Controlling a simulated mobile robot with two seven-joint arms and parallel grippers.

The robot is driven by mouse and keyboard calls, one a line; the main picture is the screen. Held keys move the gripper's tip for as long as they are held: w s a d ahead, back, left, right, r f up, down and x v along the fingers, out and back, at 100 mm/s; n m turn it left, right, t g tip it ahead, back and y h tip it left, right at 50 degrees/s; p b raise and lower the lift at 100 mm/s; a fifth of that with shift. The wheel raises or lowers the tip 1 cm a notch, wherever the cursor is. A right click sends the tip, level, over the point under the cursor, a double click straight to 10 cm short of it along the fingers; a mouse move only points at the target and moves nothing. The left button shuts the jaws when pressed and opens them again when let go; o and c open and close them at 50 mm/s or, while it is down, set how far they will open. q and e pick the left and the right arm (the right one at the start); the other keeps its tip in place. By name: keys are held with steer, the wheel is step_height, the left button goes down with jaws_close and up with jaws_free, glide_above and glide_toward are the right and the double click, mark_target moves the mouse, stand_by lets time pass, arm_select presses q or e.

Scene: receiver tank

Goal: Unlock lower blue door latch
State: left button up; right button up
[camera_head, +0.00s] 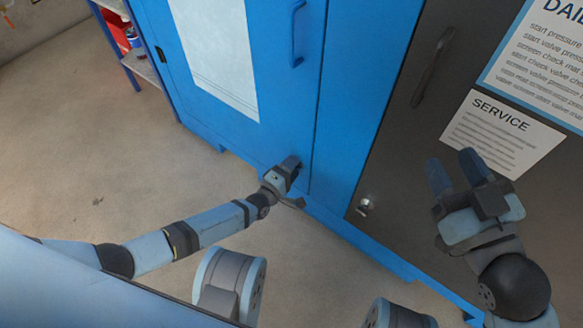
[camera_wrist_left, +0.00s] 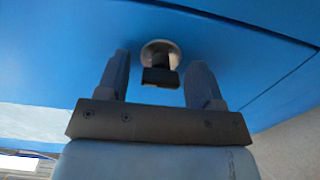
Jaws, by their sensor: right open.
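The blue door (camera_head: 270,95) has a latch near its lower right corner. In the left wrist view the latch (camera_wrist_left: 161,57) is a round pale base with a dark tab on the blue door face (camera_wrist_left: 60,60). My left gripper (camera_head: 293,170) is at that corner in the head view, where it mostly hides the latch. In the left wrist view its two fingers (camera_wrist_left: 159,75) stand apart on either side of the latch, with visible gaps to the tab. My right gripper (camera_head: 457,170) is open and empty, in front of the dark door to the right.
The dark door (camera_head: 400,150) has a long handle (camera_head: 434,66) and its own silver latch (camera_head: 365,206) low down. A service sign (camera_head: 500,130) is on it. The blue door has a blue handle (camera_head: 297,30). A shelf (camera_head: 140,62) stands at the back left. The floor at left is clear.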

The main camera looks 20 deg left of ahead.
arm_select(q)
steer(key=p+v, duration=0.4)
steer(key=v, duration=0.9)
steer(key=shift+s+p, duration=0.35)
steer(key=shift+s, duration=0.05)
arm_select(e)
steer(key=s+m, duration=0.1)
steer(key=s+a+m+g+h, duration=0.1)
steer(key=m, duration=0.1)
steer(key=shift+a+f+g, duration=0.15)
steer(key=shift+f+g, duration=0.15)
steer(key=shift+f, duration=0.1)
arm_select(q)
steer(key=shift+a, duration=0.1)
arm_select(e)
steer(key=shift+r, duration=0.1)
